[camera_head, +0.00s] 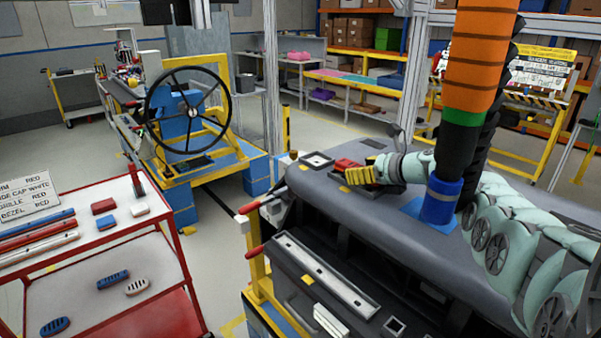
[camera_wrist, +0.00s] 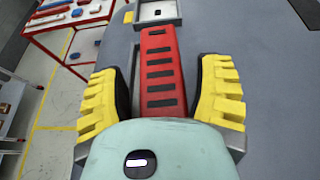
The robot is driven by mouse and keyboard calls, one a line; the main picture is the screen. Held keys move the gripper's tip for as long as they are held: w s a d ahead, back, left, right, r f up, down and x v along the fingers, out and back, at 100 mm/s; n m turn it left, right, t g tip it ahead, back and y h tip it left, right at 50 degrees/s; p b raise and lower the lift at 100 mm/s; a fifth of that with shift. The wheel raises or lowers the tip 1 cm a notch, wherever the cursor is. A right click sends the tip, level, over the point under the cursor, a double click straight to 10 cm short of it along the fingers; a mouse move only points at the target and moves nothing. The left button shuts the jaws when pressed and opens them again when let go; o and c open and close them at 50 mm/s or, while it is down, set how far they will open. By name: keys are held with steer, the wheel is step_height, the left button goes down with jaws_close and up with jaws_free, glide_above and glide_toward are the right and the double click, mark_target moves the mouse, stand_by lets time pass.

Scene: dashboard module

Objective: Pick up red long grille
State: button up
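The red long grille (camera_wrist: 162,72), a long red piece with a row of dark slots, lies on the grey dashboard module (camera_head: 335,195). In the wrist view it runs away from me, its near end hidden by my gripper's body. My gripper (camera_wrist: 163,95) has its yellow fingers on either side of the grille. Narrow gaps show between the dark finger pads and the grille's sides, so it looks open. In the head view my gripper (camera_head: 360,175) is low over the dashboard's far side, with part of the red grille (camera_head: 346,164) showing behind it.
A red-and-white cart (camera_head: 85,265) at left holds long bars, small blocks and oval slotted pieces in red, blue and white. A long grey recess (camera_head: 325,275) runs along the dashboard's front.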

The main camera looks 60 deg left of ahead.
jaws_close()
stand_by(0.3)
steer(key=shift+r, duration=0.1)
